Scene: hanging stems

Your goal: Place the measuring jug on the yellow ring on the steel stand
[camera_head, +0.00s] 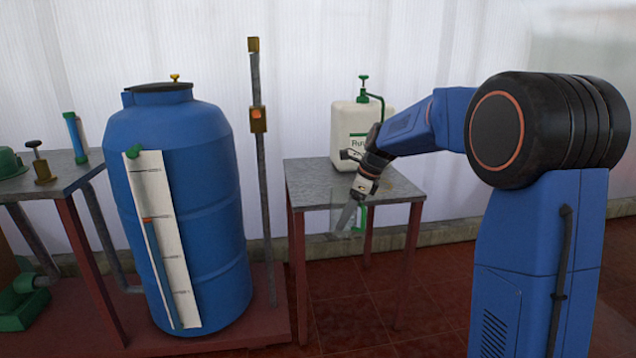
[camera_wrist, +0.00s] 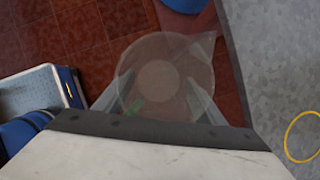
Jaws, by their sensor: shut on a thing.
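The measuring jug (camera_head: 343,222) is a clear, see-through vessel with a green part low on its side. My gripper (camera_head: 350,208) is shut on it and points downward. In the wrist view the jug (camera_wrist: 165,65) shows as a pale round outline between my fingers (camera_wrist: 158,104), with its spout toward the upper right. The steel stand (camera_head: 312,188) is a grey-topped table with red legs. In the wrist view its top (camera_wrist: 268,70) lies right of the jug, which appears mostly over the floor. The yellow ring (camera_wrist: 291,136) lies on that top, cut by the right picture edge.
A white pump bottle (camera_head: 347,130) with green fittings stands at the back of the stand. A large blue barrel (camera_head: 205,200) and an upright grey post (camera_head: 262,180) stand to the left. A second table (camera_head: 60,170) holds small fittings. Red tiled floor is open in front.

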